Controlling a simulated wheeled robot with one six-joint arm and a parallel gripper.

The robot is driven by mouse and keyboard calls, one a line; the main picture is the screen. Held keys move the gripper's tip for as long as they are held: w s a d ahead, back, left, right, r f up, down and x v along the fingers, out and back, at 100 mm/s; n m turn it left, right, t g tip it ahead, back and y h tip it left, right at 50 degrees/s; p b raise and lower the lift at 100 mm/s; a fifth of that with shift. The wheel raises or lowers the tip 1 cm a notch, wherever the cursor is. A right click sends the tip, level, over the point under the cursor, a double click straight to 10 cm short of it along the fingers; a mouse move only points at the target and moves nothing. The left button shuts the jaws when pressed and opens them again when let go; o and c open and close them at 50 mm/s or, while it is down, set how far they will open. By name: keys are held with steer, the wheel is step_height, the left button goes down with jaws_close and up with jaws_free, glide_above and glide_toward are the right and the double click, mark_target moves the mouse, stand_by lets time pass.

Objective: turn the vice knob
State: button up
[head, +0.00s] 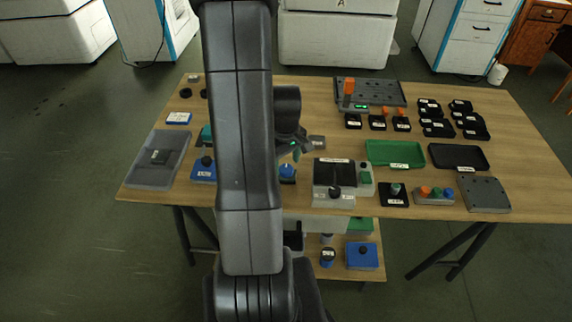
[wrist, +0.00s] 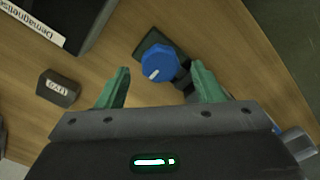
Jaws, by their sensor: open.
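A round blue knob (wrist: 158,64) with a white pointer line sits on a small dark base on the wooden table in the wrist view. No readable label names it as the vice knob. In the head view the blue knob (head: 287,172) shows just below my gripper (head: 297,148). In the wrist view my gripper (wrist: 161,88) is open, with its green fingers apart to the left and right. The knob lies beyond the fingertips, between their lines, and no contact shows. Nothing is held. My arm hides part of the table in the head view.
A box labelled Demagnetis... (wrist: 75,22) stands at upper left in the wrist view. A small dark labelled block (wrist: 58,88) lies left of the fingers. In the head view a blue box (head: 204,170) stands left of my arm and a green tray (head: 396,153) lies right.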

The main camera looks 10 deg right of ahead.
steer(key=shift+f, duration=0.9)
steer(key=c, duration=1)
steer(key=shift+o, duration=0.2)
